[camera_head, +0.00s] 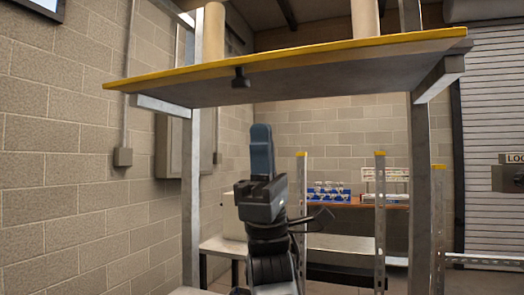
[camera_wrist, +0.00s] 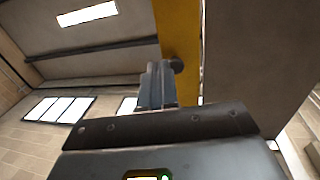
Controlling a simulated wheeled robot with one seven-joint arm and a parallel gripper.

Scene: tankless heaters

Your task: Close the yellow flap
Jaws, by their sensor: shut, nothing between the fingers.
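The yellow flap (camera_head: 330,53) is raised and lies roughly level across the top of a grey metal frame, with a yellow edge and a grey underside. A small dark handle (camera_head: 240,78) hangs at its near edge, left of the middle. My gripper (camera_head: 262,130) points up below the flap, a little right of the handle, and looks apart from it. In the wrist view my gripper (camera_wrist: 157,85) is shut and empty. There the flap's yellow edge (camera_wrist: 180,30) runs behind the fingers, and the dark handle (camera_wrist: 177,64) shows just right of the fingertips.
Grey posts (camera_head: 420,180) hold the flap on both sides. Cardboard-coloured rolls (camera_head: 365,18) stand above it. Shorter posts with yellow caps (camera_head: 380,200) stand at the right. A bench (camera_head: 345,246) and a shelf with small boxes (camera_head: 330,190) are behind. A block wall (camera_head: 60,150) is at left.

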